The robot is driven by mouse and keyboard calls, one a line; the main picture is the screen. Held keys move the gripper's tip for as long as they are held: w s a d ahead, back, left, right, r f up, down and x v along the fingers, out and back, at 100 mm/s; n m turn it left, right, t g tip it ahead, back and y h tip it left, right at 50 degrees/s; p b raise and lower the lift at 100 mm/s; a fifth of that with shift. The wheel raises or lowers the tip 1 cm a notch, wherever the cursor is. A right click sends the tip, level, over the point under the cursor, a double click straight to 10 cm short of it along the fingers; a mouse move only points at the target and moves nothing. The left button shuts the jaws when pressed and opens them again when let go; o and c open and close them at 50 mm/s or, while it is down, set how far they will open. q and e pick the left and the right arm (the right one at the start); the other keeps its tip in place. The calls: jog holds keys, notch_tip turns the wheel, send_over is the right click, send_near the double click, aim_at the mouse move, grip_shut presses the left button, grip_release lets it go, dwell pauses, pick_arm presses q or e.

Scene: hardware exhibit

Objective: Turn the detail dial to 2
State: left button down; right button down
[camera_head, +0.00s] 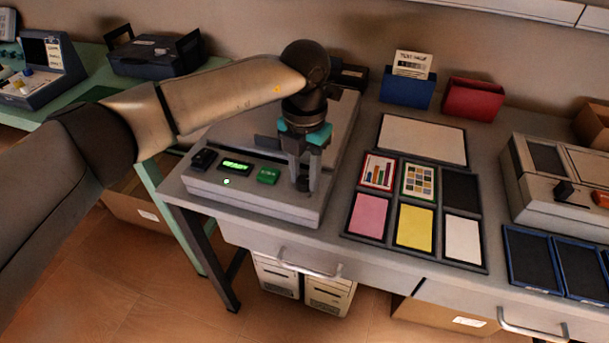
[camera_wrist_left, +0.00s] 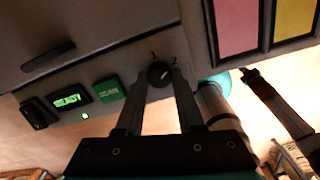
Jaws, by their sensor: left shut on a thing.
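The detail dial (camera_wrist_left: 160,73) is a small dark round knob on the front of the grey scanner (camera_head: 262,204), with the marks 1 and 2 printed above it in the left wrist view. A light line shows on its face, but I cannot tell for sure which number it points at. My left gripper (camera_head: 303,187) reaches down over the right part of the scanner's front panel and is shut on the dial. Its two fingers (camera_wrist_left: 158,82) stand on either side of the knob. In the head view the fingers hide the dial. My right gripper is not in view.
Left of the dial are a green button (camera_head: 268,176), a lit green display (camera_head: 236,167) and a black switch (camera_head: 204,159). A black tray with coloured cards (camera_head: 342,232) lies to the right. Blue (camera_head: 407,93) and red (camera_head: 473,99) holders stand behind.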

aim_at(305, 179)
pick_arm(q)
jog(key=shift+m, duration=1.1)
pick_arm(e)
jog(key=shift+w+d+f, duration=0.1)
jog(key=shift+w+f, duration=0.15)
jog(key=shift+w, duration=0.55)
pick_arm(q)
jog(key=shift+w+r, duration=0.1)
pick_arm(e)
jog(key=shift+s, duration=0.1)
pick_arm(q)
jog(key=c, duration=0.5)
grip_release()
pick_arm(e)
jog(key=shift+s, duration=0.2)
pick_arm(q)
notch_tip(305, 179, up, 15)
jog(key=shift+r+p, duration=0.1)
jog(key=shift+p, duration=1)
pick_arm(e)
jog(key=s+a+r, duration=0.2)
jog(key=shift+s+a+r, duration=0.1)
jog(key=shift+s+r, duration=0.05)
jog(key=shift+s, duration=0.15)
